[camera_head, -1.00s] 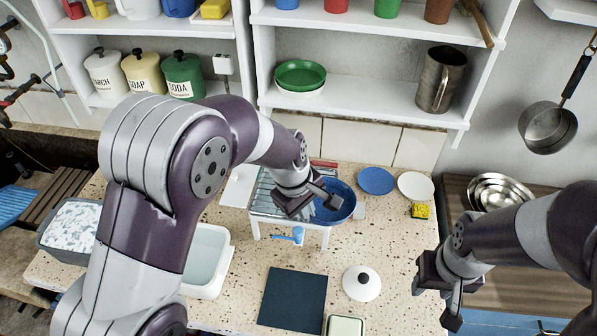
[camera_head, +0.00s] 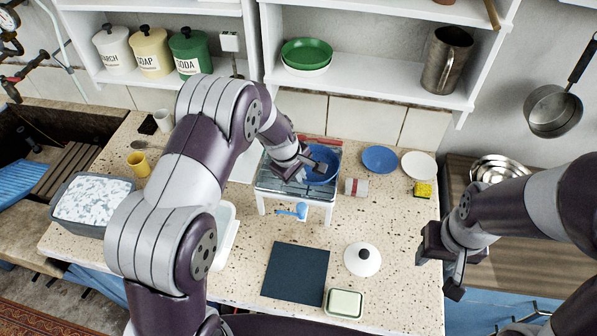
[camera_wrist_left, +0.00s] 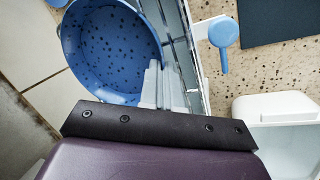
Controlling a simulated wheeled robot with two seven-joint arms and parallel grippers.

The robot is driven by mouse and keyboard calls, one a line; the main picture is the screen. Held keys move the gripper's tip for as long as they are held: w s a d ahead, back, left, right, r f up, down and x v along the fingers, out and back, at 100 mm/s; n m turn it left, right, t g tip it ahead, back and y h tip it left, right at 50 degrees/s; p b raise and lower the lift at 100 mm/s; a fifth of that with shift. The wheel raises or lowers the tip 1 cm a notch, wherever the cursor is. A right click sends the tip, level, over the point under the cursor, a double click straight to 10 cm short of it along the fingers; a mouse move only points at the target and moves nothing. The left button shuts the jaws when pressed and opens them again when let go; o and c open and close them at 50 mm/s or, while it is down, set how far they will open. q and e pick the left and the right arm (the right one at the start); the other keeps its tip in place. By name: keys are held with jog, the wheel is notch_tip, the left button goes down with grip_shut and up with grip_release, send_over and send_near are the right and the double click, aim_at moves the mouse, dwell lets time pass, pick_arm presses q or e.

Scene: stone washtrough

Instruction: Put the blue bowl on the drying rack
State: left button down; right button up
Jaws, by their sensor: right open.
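The blue bowl (camera_head: 322,164) is upright over the right part of the drying rack (camera_head: 268,184), a low stand with a slatted top and white legs. I cannot tell whether the bowl touches the slats. My left gripper (camera_head: 308,167) is at the bowl's left rim, its fingers close together on the wall. In the left wrist view the speckled inside of the bowl (camera_wrist_left: 108,45) shows beside the fingers (camera_wrist_left: 163,85), with the rack's rods (camera_wrist_left: 184,30) to the right. My right gripper (camera_head: 446,270) is open and empty over the counter's right edge.
A blue brush (camera_head: 298,211) hangs at the rack's front. A red-and-white can (camera_head: 356,187), blue plate (camera_head: 380,159), white plate (camera_head: 419,165) and yellow sponge (camera_head: 422,190) are to the right. A dark mat (camera_head: 295,273) and white lid (camera_head: 362,259) lie in front. Shelves (camera_head: 370,88) stand behind.

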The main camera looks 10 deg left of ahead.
pick_arm(q)
jog(key=shift+w+f, duration=0.2)
jog(key=c, duration=1.4)
grip_release()
jog(key=shift+s+r, duration=0.1)
jog(key=shift+o, duration=0.2)
jog(key=b+v, duration=0.1)
jog(key=v, duration=1.1)
jog(key=s+a+m+y, duration=0.1)
jog(key=s+a+m, duration=0.1)
jog(key=s+m, duration=0.4)
jog(key=s+a+m+g+y, duration=0.1)
jog(key=s+m, duration=0.4)
jog(key=s, duration=0.8)
jog(key=shift+s+a+f+m, duration=0.2)
jog(key=shift+a+f+m, duration=0.15)
jog(key=shift+a, duration=0.3)
